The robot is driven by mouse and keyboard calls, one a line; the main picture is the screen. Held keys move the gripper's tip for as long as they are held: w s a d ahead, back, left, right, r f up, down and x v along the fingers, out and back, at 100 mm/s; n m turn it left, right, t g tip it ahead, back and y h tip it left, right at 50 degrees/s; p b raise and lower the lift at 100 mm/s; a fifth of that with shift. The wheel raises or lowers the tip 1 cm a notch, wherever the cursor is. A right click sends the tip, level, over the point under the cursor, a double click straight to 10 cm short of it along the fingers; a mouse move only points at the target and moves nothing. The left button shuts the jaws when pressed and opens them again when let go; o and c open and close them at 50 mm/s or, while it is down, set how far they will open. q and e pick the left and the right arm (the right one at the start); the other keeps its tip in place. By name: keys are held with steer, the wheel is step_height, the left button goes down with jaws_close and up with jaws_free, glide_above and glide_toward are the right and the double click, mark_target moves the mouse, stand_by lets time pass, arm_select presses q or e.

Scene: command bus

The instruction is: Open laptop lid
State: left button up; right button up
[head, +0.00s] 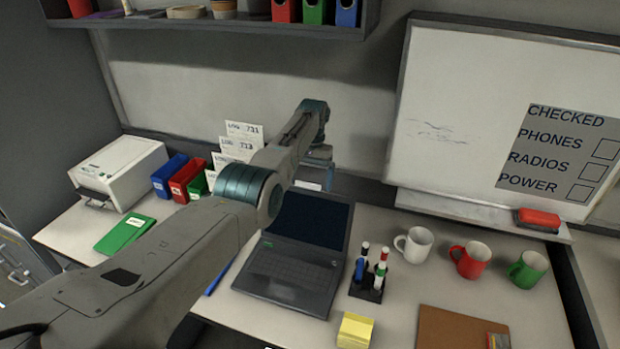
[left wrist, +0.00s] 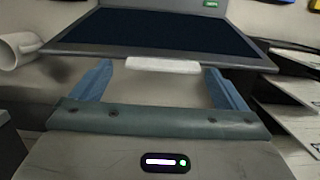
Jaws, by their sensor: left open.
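The laptop (head: 290,280) sits on the desk with its lid up and leaning back, its dark screen (head: 308,219) showing. In the left wrist view the screen (left wrist: 160,30) also shows, with a white tab (left wrist: 163,65) on the lid's near edge. The tab shows in the head view (head: 307,186) at the lid's top. My left gripper (head: 318,178) is at the lid's top edge, pointing down. In the left wrist view its blue fingers (left wrist: 160,82) are spread, one either side of the tab. I cannot tell whether they touch the lid. My right gripper is out of view.
A pen holder (head: 367,290) stands close right of the laptop, with white (head: 414,245), red (head: 470,259) and green (head: 527,268) mugs beyond. A blue pen (head: 219,277) lies by the laptop. A shelf (head: 215,27) overhangs the back.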

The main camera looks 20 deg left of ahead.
arm_select(q)
step_height(320, 180, up, 10)
steer(key=w+b, duration=0.1)
steer(key=b, duration=0.2)
steer(key=shift+w+r, duration=0.2)
steer(key=shift+r, duration=0.05)
steer(key=shift+s, duration=0.1)
